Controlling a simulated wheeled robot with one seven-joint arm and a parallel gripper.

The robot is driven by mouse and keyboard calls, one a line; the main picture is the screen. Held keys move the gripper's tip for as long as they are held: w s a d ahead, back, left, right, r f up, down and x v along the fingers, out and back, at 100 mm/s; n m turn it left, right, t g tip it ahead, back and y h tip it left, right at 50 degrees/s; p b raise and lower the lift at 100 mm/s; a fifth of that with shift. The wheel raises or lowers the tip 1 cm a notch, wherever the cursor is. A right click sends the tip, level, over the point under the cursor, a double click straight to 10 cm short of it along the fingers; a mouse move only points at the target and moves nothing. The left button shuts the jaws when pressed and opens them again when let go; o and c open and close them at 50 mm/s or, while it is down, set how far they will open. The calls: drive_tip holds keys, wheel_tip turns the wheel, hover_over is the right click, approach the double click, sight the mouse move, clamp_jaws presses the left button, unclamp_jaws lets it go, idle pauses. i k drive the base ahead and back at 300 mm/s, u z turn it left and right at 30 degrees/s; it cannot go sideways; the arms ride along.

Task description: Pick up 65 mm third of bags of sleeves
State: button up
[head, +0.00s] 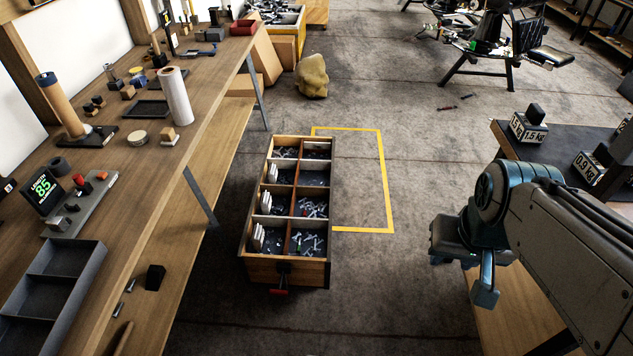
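A wooden crate (243,270) with two columns of compartments stands on the floor in the middle of the head view. Small metallic and dark pieces lie in its compartments. White upright pieces (257,238) stand along the left side of several left compartments. I cannot tell whether these are bags, sleeves or labels, and no 65 mm marking is readable. My gripper (462,273) is at the right, apart from the crate. Its fingers are spread, and nothing shows between them.
A long wooden bench (215,95) runs along the left, with a gauge (44,190) reading 85 and a grey tray (65,255). A dark table (550,160) with labelled weights (527,128) stands right. A yellow floor outline (386,190) lies beside the crate; the floor there is clear.

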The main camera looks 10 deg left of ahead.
sight(257, 239)
drive_tip(key=z, duration=0.2)
drive_tip(key=i, duration=0.9)
drive_tip(key=u, duration=0.75)
drive_tip(key=i, duration=0.7)
drive_tip(key=u, duration=0.7)
